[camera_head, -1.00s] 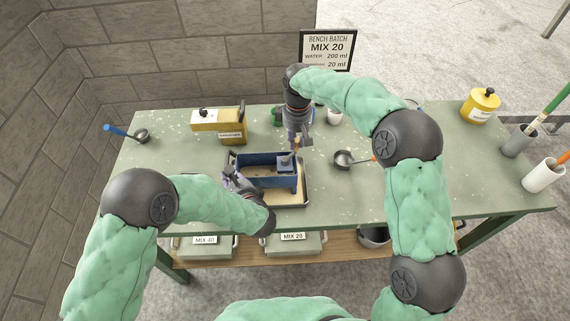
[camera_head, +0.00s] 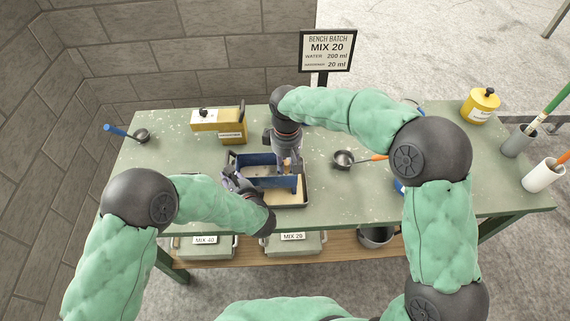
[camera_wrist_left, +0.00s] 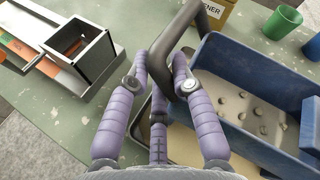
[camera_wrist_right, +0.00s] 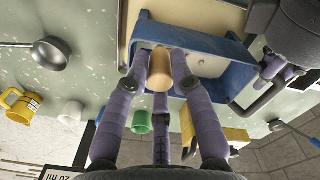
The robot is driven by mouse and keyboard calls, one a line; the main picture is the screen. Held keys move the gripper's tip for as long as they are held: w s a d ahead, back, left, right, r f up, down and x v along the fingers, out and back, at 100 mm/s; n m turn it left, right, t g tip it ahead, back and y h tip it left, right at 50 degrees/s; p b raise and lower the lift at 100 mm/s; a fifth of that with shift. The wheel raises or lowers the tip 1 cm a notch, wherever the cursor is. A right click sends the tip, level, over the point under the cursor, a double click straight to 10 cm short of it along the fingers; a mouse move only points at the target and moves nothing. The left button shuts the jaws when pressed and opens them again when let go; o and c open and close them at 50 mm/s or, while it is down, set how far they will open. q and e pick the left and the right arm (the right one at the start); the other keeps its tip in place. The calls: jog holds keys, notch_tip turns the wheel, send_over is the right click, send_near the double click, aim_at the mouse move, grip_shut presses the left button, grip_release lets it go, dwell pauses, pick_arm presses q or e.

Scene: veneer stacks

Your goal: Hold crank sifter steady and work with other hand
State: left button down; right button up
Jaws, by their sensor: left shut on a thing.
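The blue crank sifter (camera_head: 257,160) stands over a shallow tray (camera_head: 306,196) on the green bench; it also shows in the left wrist view (camera_wrist_left: 255,90) with pale lumps inside. My left gripper (camera_head: 236,181) is shut on the sifter's dark grey handle (camera_wrist_left: 184,45) at its left side. My right gripper (camera_head: 287,158) is above the sifter's right part. In the right wrist view, its fingers (camera_wrist_right: 162,68) stand on either side of the crank's wooden knob (camera_wrist_right: 160,72); whether they press on it I cannot tell. The crank arm is mostly hidden.
A yellow hardener box (camera_head: 228,125) stands behind the sifter. A ladle with a blue handle (camera_head: 117,131) lies left, and one with an orange handle (camera_head: 372,158) right. A yellow pot (camera_head: 480,105) is at the right. The front-left bench is partly clear.

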jog(key=shift+o, duration=0.7)
jog(key=shift+w+r, duration=0.1)
jog(key=shift+r, duration=3.5)
notch_tip(320, 180, up, 7)
notch_tip(320, 180, up, 7)
